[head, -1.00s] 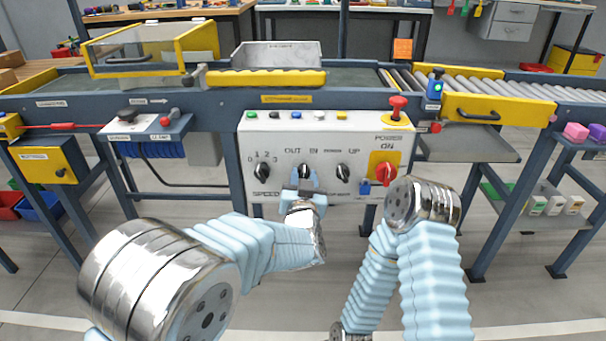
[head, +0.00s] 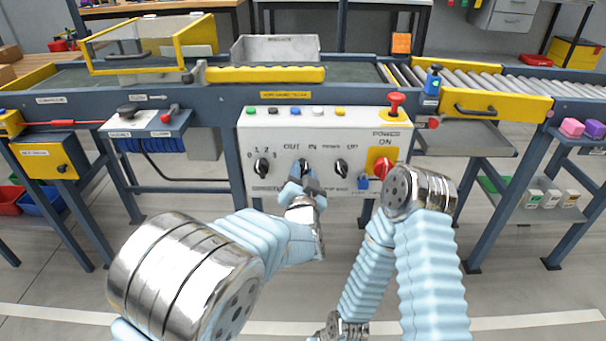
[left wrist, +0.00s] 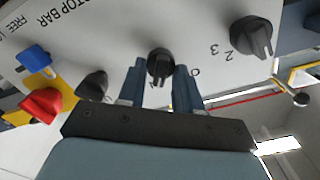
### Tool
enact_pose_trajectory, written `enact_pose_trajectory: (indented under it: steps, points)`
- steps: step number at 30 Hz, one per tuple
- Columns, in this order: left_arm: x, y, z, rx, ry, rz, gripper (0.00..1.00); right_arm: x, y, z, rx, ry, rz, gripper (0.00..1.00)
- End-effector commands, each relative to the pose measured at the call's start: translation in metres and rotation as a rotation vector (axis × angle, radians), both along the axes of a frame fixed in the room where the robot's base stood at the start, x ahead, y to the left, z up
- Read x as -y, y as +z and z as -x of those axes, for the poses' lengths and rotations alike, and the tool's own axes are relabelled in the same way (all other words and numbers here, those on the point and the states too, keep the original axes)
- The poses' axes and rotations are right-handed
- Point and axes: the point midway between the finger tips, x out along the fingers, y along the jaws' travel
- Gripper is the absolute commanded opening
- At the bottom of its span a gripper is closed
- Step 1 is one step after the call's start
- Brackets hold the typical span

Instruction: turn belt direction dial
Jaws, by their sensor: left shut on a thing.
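The white control panel (head: 270,137) faces me on the front of the conveyor. Its belt direction dial (head: 304,166) is a black knob under the OUT and IN marks, second from the left. My left gripper (head: 303,178) is at this dial. In the left wrist view the dial (left wrist: 160,64) sits between the two blue-grey fingers of my left gripper (left wrist: 160,76), which is shut on it. The fingers partly hide the knob in the head view, and its exact pointing is hard to read.
Close beside it are the black speed dial (head: 262,168), another black knob (head: 341,168), the red power switch (head: 383,167) and a small blue knob (head: 363,182). A red mushroom button (head: 396,103) tops the panel. The floor below is clear.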

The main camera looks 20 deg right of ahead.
Motion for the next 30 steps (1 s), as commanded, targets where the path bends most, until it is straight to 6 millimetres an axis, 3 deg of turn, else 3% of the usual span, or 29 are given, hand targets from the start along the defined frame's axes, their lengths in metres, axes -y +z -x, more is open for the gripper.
enact_pose_trajectory:
  steps: [4,5,6,17,20,30]
  points:
    - [0.0,-0.002,0.001,-0.003,-0.001,-0.003,0.04,0.0,0.0,0.0,0.0,0.0,0.0,0.67]
    - [0.0,-0.002,0.001,-0.004,-0.001,-0.002,0.36,0.0,0.0,0.0,0.0,0.0,0.0,0.67]
    - [0.0,-0.002,0.001,-0.004,-0.001,-0.002,0.39,0.0,0.0,0.0,0.0,0.0,0.0,0.67]
    - [-0.001,-0.001,0.007,-0.002,-0.001,0.0,0.39,0.0,-0.001,0.0,0.001,0.0,0.0,0.67]
    - [-0.005,-0.001,0.022,-0.003,-0.002,0.0,0.39,0.001,-0.003,0.0,0.0,-0.001,0.001,0.67]
    - [-0.028,-0.001,0.1,-0.003,-0.004,-0.001,0.39,0.003,-0.009,-0.001,0.002,-0.005,0.004,0.67]
